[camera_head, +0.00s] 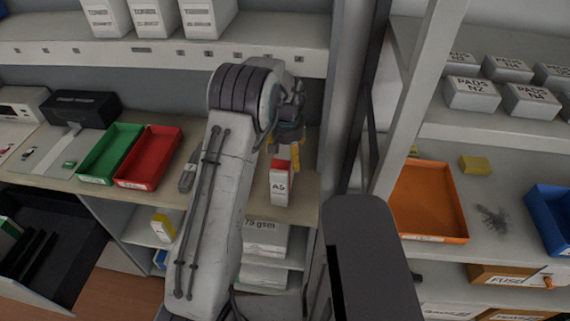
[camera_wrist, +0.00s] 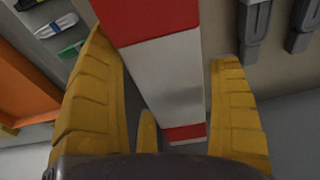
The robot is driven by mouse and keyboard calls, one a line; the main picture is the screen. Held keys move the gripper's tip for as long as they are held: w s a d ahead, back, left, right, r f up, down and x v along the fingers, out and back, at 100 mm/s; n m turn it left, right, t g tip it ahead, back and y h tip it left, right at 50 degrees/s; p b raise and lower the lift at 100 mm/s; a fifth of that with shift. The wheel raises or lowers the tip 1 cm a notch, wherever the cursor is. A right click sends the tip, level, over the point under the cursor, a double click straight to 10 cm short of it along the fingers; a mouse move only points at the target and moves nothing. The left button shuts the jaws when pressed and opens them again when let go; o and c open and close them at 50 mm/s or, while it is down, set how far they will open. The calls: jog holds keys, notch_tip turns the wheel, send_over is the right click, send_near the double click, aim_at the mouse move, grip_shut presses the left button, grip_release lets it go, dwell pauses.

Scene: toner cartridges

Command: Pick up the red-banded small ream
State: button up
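The small ream (camera_head: 280,188) stands upright on the wooden shelf in the head view, white with a red band at its top and an A5 label. In the wrist view, the ream (camera_wrist: 165,75) shows a white middle between red bands and lies between the yellow fingers. My gripper (camera_head: 285,152) is at the ream's upper end. In the wrist view, my gripper (camera_wrist: 170,85) is open, with a gap at the right finger. I cannot tell whether the left finger touches the ream. My arm hides part of the shelf left of the ream.
A red tray (camera_head: 150,158) and a green tray (camera_head: 108,154) lie to the left on the same shelf, with a dark grey handheld item (camera_head: 188,174) nearer. A grey upright post (camera_head: 345,120) stands close on the right. Paper packs (camera_head: 265,240) lie on the shelf below.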

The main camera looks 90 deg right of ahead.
jog(key=c, duration=0.9)
jog(key=shift+d+r, duration=0.15)
jog(key=shift+c, duration=0.5)
